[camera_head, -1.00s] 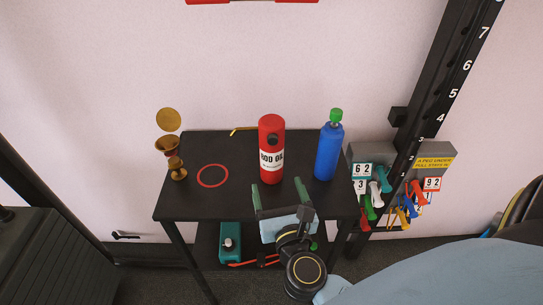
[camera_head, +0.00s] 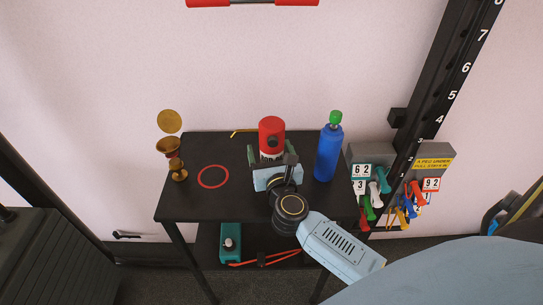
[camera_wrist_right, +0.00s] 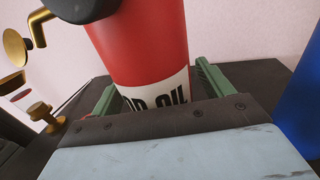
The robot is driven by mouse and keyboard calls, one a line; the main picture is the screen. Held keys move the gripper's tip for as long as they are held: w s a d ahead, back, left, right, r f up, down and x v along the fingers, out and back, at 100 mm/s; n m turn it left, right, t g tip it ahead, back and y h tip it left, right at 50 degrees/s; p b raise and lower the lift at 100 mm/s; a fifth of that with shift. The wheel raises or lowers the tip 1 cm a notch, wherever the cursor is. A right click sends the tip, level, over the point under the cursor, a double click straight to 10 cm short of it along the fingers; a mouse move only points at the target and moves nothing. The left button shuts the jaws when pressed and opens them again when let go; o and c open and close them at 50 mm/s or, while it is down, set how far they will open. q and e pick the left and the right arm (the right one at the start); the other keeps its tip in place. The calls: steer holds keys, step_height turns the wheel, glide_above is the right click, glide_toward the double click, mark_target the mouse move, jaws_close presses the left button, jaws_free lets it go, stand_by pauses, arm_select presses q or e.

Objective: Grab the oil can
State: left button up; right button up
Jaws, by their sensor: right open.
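The oil can (camera_head: 271,134) is a red cylinder with a white label, standing upright on the black table (camera_head: 202,207). My right gripper (camera_head: 268,158) is open at the near side of the can, and its body hides the can's lower part in the head view. In the right wrist view the can (camera_wrist_right: 145,45) stands between the two green fingers (camera_wrist_right: 155,95), one on each side of it. I cannot tell whether either finger touches it. My left gripper is not in view.
A blue bottle (camera_head: 328,152) with a green top stands right of the can. A gold trophy-like object (camera_head: 178,172) and a red ring (camera_head: 212,187) are on the left. A rack with coloured handles (camera_head: 432,160) is at the right. A green box (camera_head: 229,250) sits on the lower shelf.

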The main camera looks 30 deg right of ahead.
steer(key=c, duration=1.3)
steer(key=shift+r, duration=0.15)
steer(key=shift+c, duration=0.7)
